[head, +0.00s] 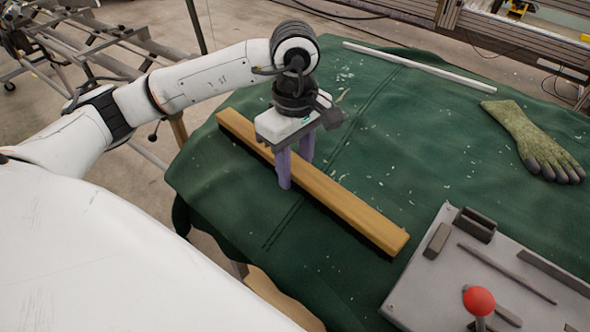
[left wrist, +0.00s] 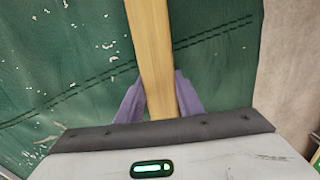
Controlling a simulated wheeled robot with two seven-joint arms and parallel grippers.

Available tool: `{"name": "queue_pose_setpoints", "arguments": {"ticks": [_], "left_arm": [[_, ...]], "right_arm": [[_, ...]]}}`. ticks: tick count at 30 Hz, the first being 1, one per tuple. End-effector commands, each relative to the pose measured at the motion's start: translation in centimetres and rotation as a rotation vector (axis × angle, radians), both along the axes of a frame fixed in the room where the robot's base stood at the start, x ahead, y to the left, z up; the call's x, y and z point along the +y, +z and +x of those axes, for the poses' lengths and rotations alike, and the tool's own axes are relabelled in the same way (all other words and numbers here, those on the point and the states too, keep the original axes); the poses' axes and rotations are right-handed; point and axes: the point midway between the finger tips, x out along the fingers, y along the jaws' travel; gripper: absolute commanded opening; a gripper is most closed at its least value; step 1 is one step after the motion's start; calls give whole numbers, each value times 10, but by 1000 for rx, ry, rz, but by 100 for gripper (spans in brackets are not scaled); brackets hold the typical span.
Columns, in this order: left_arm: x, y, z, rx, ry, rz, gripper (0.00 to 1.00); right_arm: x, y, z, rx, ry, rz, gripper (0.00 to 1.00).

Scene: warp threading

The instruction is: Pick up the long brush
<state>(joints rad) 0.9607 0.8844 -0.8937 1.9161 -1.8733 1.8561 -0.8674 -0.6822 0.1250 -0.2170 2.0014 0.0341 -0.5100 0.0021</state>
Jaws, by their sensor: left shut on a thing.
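My right gripper is not in view.
The green cloth (head: 240,140) covers the table. A grey panel (head: 430,290) with a red knob (head: 479,300) is at the lower right. A green glove (head: 535,140) lies at the right. A thin white rod (head: 420,66) lies at the back. Cloth behind the bar is mostly clear.

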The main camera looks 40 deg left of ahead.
Motion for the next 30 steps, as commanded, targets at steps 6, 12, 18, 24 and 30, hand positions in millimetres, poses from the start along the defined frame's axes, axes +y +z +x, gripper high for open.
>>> {"name": "queue_pose_setpoints", "arguments": {"ticks": [6, 12, 18, 24, 30], "left_arm": [[0, 2, 1, -2, 0, 0, 1], [0, 29, 2, -7, -1, -1, 1], [-1, 69, 2, -7, -1, -2, 1], [0, 97, 1, -4, 1, -2, 1], [0, 101, 1, -1, 1, -1, 1]], "right_arm": [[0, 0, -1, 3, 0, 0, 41], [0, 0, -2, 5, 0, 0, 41], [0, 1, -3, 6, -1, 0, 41], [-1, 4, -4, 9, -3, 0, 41], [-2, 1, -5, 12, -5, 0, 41]]}}
